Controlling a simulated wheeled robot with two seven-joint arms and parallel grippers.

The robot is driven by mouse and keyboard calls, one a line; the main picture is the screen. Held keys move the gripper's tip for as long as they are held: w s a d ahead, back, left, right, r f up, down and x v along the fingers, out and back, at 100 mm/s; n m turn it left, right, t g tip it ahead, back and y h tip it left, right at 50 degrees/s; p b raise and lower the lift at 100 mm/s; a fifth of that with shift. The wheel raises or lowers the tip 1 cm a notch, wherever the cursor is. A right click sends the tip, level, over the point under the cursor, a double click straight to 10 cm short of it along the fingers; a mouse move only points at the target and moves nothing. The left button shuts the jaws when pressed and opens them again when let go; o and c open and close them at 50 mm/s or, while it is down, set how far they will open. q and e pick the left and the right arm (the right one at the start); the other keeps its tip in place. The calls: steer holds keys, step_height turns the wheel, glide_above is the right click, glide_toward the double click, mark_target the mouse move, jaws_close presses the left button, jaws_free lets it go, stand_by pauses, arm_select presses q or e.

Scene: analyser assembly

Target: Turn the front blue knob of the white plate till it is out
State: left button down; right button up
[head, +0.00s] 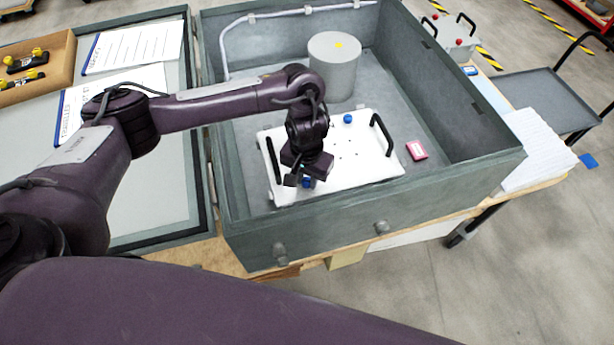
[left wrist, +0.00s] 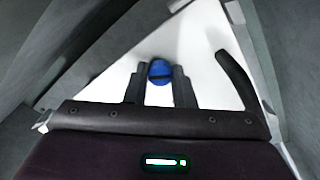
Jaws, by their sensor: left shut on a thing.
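The white plate (head: 352,165) lies flat in the grey open box, with a black handle on its left and another on its right. The front blue knob (head: 307,183) is at the plate's front edge, partly hidden by my left gripper (head: 300,183). In the left wrist view the front blue knob (left wrist: 160,71) sits between the two fingers of my left gripper (left wrist: 160,88), which is shut on it. The back blue knob (head: 347,118) stands free near the plate's rear. My right gripper is not in view.
The grey box (head: 330,235) has high walls around the plate. A grey cylinder (head: 335,68) stands behind the plate inside the box. A pink block (head: 416,151) lies on the box floor to the right. A tray with black and yellow parts (head: 30,65) is at the far left.

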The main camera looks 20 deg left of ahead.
mark_target(307, 181)
arm_select(q)
steer(key=n, duration=0.5)
steer(key=shift+s+f+n, duration=0.25)
steer(key=shift+s+n, duration=0.05)
stand_by(0.4)
steer(key=c, duration=1.2)
jaws_free()
steer(key=shift+w, duration=0.15)
steer(key=shift+r, duration=0.15)
steer(key=shift+w, duration=0.1)
steer(key=shift+w+r, duration=0.1)
steer(key=shift+r, duration=3.75)
